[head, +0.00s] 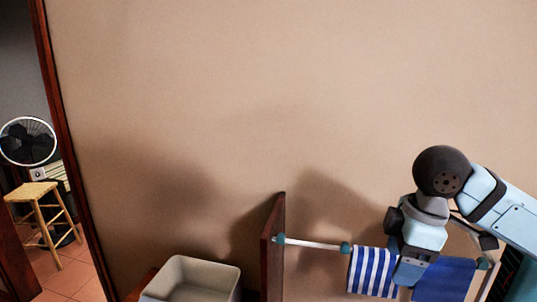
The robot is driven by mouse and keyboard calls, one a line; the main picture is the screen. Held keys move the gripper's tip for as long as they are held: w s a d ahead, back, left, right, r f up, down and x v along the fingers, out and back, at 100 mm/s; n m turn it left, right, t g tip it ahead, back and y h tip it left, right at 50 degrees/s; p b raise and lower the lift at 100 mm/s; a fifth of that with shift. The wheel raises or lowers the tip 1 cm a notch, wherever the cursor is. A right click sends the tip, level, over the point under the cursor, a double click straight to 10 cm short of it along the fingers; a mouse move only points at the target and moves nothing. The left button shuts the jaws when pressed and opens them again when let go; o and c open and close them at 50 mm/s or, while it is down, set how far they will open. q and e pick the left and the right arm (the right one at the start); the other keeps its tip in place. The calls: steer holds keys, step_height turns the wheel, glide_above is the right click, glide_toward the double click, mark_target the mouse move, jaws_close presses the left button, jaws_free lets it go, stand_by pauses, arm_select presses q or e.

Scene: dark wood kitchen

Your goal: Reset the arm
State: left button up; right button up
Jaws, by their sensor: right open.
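My right arm (505,208) comes in from the right edge, light blue with dark joints. It bends at a round dark joint, and the wrist hangs down from there. My right gripper (408,272) points down in front of a towel rail, overlapping the towels in the picture. It is open, though its fingertips are hard to make out; I cannot tell whether they touch the cloth. My left gripper is not in view.
A white rail (315,244) runs from a dark wood panel (273,246), carrying a blue-and-white striped towel (371,272) and a blue towel (446,281). A pale open bin (191,278) stands left of it. A stool (42,212) and fan (27,141) show through the doorway.

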steer(key=w+a+f+m+t+y, duration=0.1)
steer(key=a+f+m+t+y, duration=0.3)
steer(key=f, duration=0.8)
steer(key=w+a+f+m+t+y, duration=0.25)
steer(key=a+f, duration=0.45)
steer(key=f, duration=0.5)
steer(key=s+d+f+m+t+h, duration=0.2)
steer(key=s+d+f, duration=0.2)
steer(key=s+f, duration=0.5)
steer(key=s+d+f+m+t+h, duration=0.2)
steer(key=s+d+f+m, duration=0.1)
steer(key=s+f, duration=0.7)
steer(key=shift+s+d+f+h, duration=0.15)
steer(key=shift+d+f+h, duration=0.15)
steer(key=shift+d, duration=0.55)
